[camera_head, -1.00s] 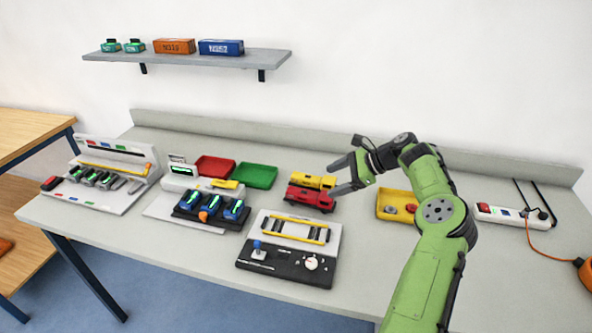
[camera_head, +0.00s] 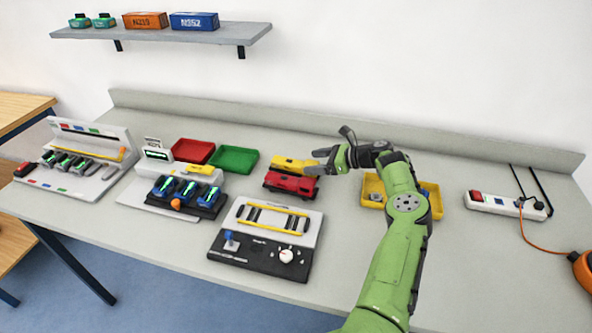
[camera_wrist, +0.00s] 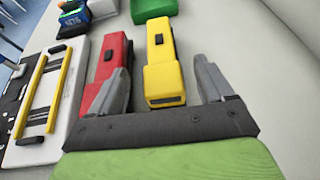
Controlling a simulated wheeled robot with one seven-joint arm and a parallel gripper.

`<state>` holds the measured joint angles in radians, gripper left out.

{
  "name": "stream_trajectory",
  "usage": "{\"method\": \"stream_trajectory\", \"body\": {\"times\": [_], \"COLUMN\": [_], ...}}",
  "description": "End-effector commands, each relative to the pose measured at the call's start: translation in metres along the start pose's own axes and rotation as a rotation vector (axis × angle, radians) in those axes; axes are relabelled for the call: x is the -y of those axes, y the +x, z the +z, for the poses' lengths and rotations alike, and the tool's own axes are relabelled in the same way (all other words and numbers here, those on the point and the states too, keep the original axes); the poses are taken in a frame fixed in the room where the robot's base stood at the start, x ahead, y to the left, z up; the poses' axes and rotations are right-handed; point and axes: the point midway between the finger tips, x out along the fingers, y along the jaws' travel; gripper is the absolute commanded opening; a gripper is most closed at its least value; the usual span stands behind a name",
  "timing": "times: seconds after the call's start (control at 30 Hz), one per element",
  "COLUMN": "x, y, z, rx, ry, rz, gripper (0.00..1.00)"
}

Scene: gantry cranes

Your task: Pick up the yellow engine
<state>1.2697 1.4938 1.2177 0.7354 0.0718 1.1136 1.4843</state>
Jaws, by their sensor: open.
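The yellow engine (camera_head: 290,164) sits on the grey table behind a red engine (camera_head: 290,184) in the head view. In the wrist view the yellow engine (camera_wrist: 162,70) lies lengthwise ahead, between my two fingers and nearer the right one. The red engine (camera_wrist: 108,72) lies beside it on the left, and my left finger covers part of it. My gripper (camera_head: 316,160) is open and empty, at the right end of the two engines; it also shows in the wrist view (camera_wrist: 160,85).
Red (camera_head: 193,150) and green (camera_head: 234,159) trays lie to the left. A crane control panel (camera_head: 262,240) stands in front. A yellow tray (camera_head: 371,188) with small parts is partly behind my arm. A power strip (camera_head: 500,205) lies at right.

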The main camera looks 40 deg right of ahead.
Motion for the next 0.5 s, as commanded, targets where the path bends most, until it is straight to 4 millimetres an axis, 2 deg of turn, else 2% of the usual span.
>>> {"method": "stream_trajectory", "body": {"times": [0.23,0.33,0.5], "x": [0.001,0.001,0.001], "y": [0.045,0.052,0.051], "z": [-0.004,-0.004,-0.003], "rx": [-0.001,-0.001,-0.001], "ry": [0.000,0.000,-0.001], "rz": [0.002,0.001,0.000], "gripper": [0.81,0.81,0.81]}}
